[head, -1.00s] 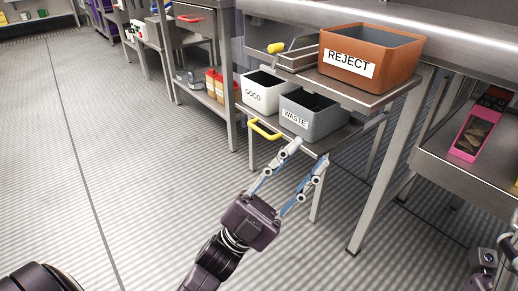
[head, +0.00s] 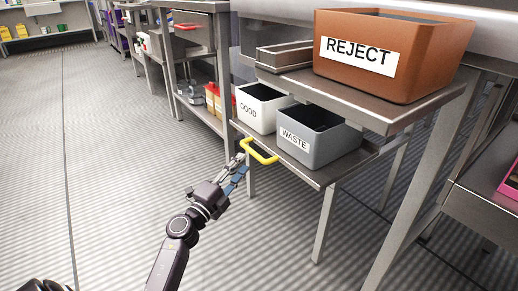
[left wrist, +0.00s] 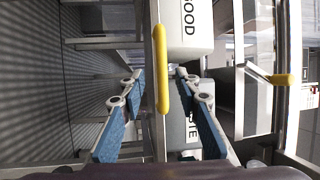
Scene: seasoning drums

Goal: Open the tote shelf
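The tote shelf (head: 322,176) is the lower metal shelf, with a yellow handle (head: 258,151) on its front edge. A white GOOD tote (head: 256,112) and a grey WASTE tote (head: 320,147) stand on it. My left gripper (head: 240,166) is at the handle's left end. In the left wrist view, its two fingers (left wrist: 159,76) are spread and the yellow handle (left wrist: 161,75) lies between their tips. I cannot see finger contact with the handle. My right gripper is not in view.
An orange REJECT tote (head: 360,54) stands on the upper shelf (head: 372,103), beside a metal tray (head: 285,58). A second yellow handle (left wrist: 274,78) shows in the left wrist view. Table legs stand at the right. The floor (head: 100,170) at the left is clear.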

